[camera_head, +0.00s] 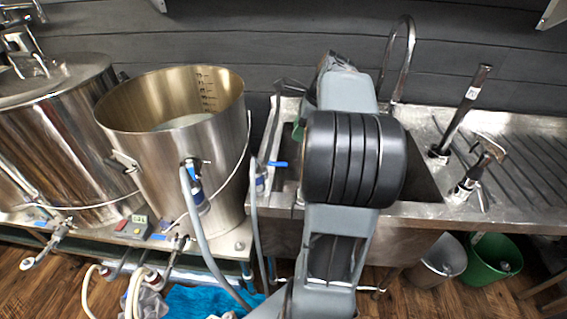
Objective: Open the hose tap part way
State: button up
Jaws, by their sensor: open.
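A small tap with a blue lever (278,164) sits at the left edge of the sink, with a grey hose (256,215) hanging down from it. The lever points to the right. A second hose fitting (193,180) with a grey hose is on the front of the open steel kettle (175,120). I cannot tell from the picture which of these is the hose tap. My gripper (290,88) is open at the far end of my arm, above the sink's left back corner. My arm hides most of it. It looks apart from the blue lever.
The steel sink (420,165) has a tall curved faucet (408,50) and a ribbed drainboard on the right. A lidded steel vessel (50,120) stands left. Hoses and a blue cloth (200,300) lie low in front. A green bucket (490,260) stands under the sink.

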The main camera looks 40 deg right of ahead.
aim_at(281, 163)
jog(key=b+x, duration=0.1)
jog(key=x, duration=1.1)
jog(key=shift+f+b, duration=0.2)
jog(key=shift+b, duration=0.1)
grip_shut()
